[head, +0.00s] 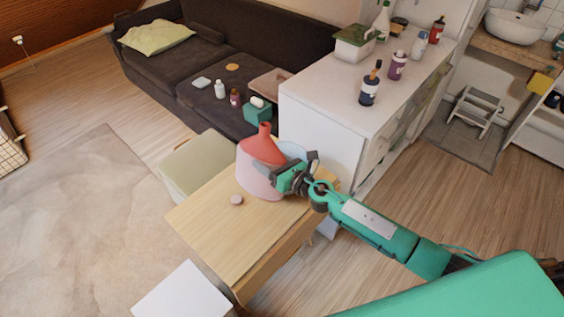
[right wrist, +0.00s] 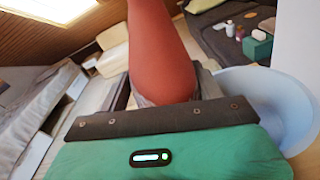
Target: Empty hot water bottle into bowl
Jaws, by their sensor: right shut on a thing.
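The hot water bottle (head: 264,146) has a red upper part with a neck and a paler pink lower part. It is upright, neck up, over the far end of the wooden table. My right gripper (head: 284,178) is shut on it from the right side; the red body also rises between the fingers in the right wrist view (right wrist: 158,50). A pale blue bowl (head: 293,149) is partly hidden behind the bottle and gripper; its rim shows at the right of the right wrist view (right wrist: 294,88). My left gripper is not in view.
The wooden table (head: 220,222) has a small pinkish round piece (head: 236,200) on it and is otherwise clear at its near end. A white cabinet (head: 320,110) with bottles stands close behind. A pale stool (head: 198,160) and a dark sofa (head: 215,75) are beyond.

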